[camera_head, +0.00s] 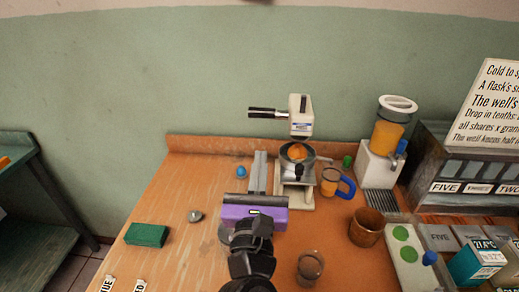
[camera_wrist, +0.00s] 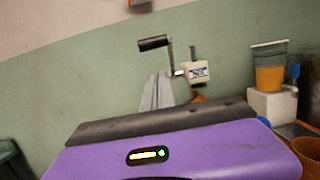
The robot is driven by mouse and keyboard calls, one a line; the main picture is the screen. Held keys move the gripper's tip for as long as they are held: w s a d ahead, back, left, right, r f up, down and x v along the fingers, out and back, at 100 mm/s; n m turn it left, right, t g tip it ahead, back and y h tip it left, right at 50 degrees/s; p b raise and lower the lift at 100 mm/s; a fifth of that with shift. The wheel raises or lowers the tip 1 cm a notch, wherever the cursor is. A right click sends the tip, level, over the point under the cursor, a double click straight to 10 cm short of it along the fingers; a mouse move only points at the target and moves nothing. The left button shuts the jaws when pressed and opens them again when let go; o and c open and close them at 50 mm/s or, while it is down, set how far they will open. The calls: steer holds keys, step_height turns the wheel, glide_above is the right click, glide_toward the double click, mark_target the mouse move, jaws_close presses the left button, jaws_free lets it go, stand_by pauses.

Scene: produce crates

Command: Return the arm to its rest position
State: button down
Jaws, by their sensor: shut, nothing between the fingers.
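My gripper (camera_head: 260,156) has a purple body with a dark bar and two long grey fingers. The fingers lie side by side, shut and empty, pointing away over the wooden table (camera_head: 172,190). In the wrist view the purple body fills the bottom and my gripper's fingers (camera_wrist: 157,78) show beyond it. In the head view the fingertips appear just left of a white press (camera_head: 300,118) with a black handle. My black arm reaches up from the bottom centre and hides part of the table.
An orange mug (camera_head: 331,182) with a blue handle, a brown cup (camera_head: 366,228) and a glass (camera_head: 310,267) stand right of my arm. A juice dispenser (camera_head: 387,140) stands behind them. A green block (camera_head: 146,235) lies left. Much of the left tabletop is clear.

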steer(key=s+a+m+y, duration=0.4)
steer(key=s+m+y, duration=0.1)
steer(key=s+m, duration=0.15)
steer(key=s+d+f+m+g+y, duration=0.25)
steer(key=s+d+f+m, duration=0.35)
steer(key=s+f+m, duration=0.35)
steer(key=s+d+f+m+g+h, duration=0.2)
steer(key=s+d+f+m+h, duration=0.1)
steer(key=s+d+m, duration=0.7)
steer(key=s+d+f+m+g+h, duration=0.1)
steer(key=s+d+f+m+h, duration=0.3)
steer(key=s+d+m, duration=0.6)
steer(key=s+d+f, duration=0.1)
steer(key=s, duration=0.3)
steer(key=shift+s+d+g, duration=0.3)
steer(key=shift+g, duration=0.05)
steer(key=shift+h, duration=0.25)
